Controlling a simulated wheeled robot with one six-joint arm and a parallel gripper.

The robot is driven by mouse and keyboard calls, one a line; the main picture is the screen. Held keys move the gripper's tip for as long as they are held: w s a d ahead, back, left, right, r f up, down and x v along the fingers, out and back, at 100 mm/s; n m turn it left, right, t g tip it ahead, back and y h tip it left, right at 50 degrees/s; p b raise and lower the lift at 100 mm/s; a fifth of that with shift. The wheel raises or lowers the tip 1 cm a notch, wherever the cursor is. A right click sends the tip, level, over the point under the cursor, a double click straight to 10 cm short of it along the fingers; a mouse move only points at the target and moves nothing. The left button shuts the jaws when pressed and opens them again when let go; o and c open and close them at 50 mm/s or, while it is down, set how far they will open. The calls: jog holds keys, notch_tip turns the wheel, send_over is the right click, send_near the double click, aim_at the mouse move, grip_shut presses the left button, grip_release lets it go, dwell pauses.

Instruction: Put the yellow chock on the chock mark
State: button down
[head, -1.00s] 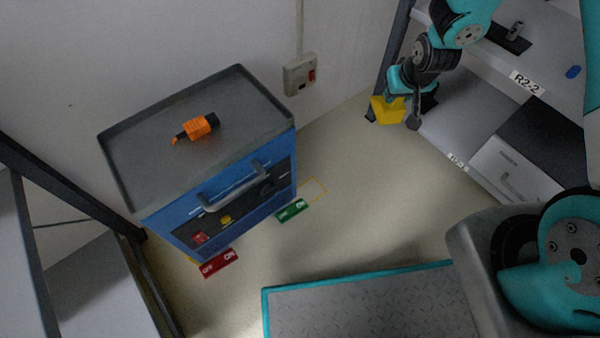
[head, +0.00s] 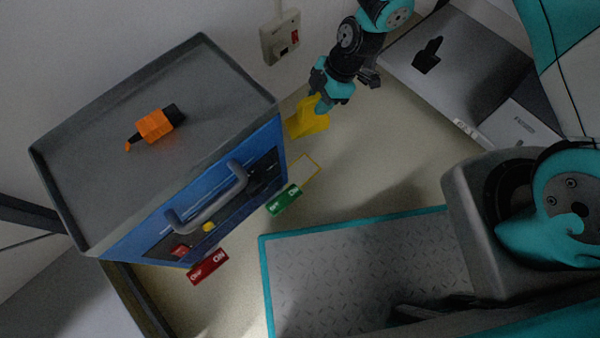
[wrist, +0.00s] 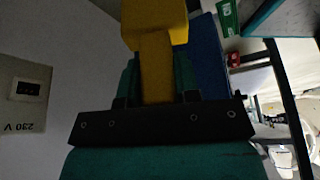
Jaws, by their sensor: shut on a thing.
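The yellow chock (head: 309,117) is held by my gripper (head: 321,101), just right of the blue cart's far right corner and above the floor. In the wrist view the chock (wrist: 157,60) sits between the two teal fingers, and its far end is cut off by the top edge. The chock mark, a yellow outline (head: 313,170) on the floor, lies beside the cart's right end, nearer the camera than the chock. Part of the outline is hidden by the cart and the green pedal.
The blue cart (head: 130,240) has a grey top with an orange tool (head: 155,127) on it. A green ON pedal (head: 284,199) and a red pedal (head: 208,267) lie at its foot. A wall socket (head: 281,40) is behind. A shelf (head: 440,70) stands at the right.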

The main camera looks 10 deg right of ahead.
aim_at(304, 131)
jog(key=s+a+f+n, duration=0.1)
jog(key=n, duration=0.1)
jog(key=s+a+f+n+g+b, duration=0.1)
jog(key=s+a+f+n, duration=0.1)
jog(key=shift+f+n+g+h, duration=0.1)
jog(key=shift+n+g+h, duration=0.2)
jog(key=shift+f+b, duration=5.2)
jog(key=shift+f, duration=4.35)
jog(key=shift+f, duration=0.15)
jog(key=c, duration=0.8)
grip_release()
jog(key=shift+c, duration=0.2)
